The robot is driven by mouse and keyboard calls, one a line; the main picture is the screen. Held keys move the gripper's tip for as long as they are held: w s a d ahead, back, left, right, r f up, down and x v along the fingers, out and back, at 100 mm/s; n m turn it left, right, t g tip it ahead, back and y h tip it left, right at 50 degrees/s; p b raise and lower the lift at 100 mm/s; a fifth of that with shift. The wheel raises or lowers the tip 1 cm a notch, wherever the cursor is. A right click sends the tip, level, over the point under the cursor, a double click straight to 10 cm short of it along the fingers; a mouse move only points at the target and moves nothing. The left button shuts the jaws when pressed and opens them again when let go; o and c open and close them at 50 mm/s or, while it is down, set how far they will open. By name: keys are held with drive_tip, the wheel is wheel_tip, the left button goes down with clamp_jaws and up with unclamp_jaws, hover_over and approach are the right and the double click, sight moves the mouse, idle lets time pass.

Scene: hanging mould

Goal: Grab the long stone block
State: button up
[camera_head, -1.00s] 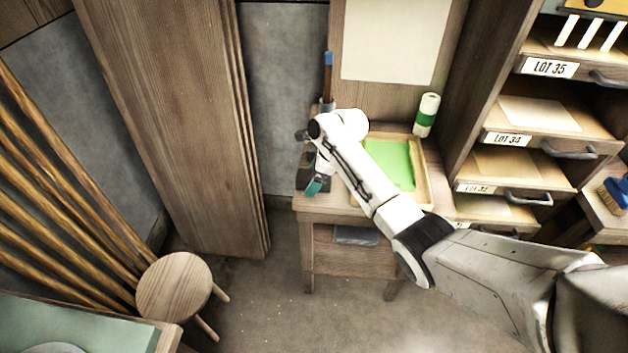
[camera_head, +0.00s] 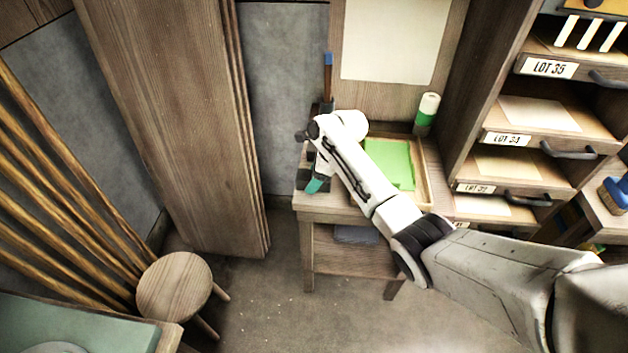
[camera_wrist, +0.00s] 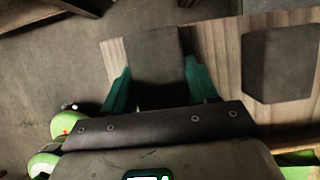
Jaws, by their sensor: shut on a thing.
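The long stone block (camera_wrist: 156,56) is dark grey and lies between the two green fingers of my gripper (camera_wrist: 160,85) in the wrist view. My gripper is shut on it, with a finger on each side. The wooden table top shows around the block. In the head view, my gripper (camera_head: 316,183) is at the left end of the small wooden table (camera_head: 330,217), and my arm hides most of the block there.
Another dark stone block (camera_wrist: 280,62) lies to the right in the wrist view. A tray with a green sheet (camera_head: 397,165) and a green-and-white roll (camera_head: 427,110) are on the table. Drawers (camera_head: 515,175) stand right. A round stool (camera_head: 174,285) stands left.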

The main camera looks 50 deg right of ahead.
drive_tip(key=c, duration=0.5)
drive_tip(key=shift+c, duration=0.3)
drive_tip(key=shift+r, duration=0.2)
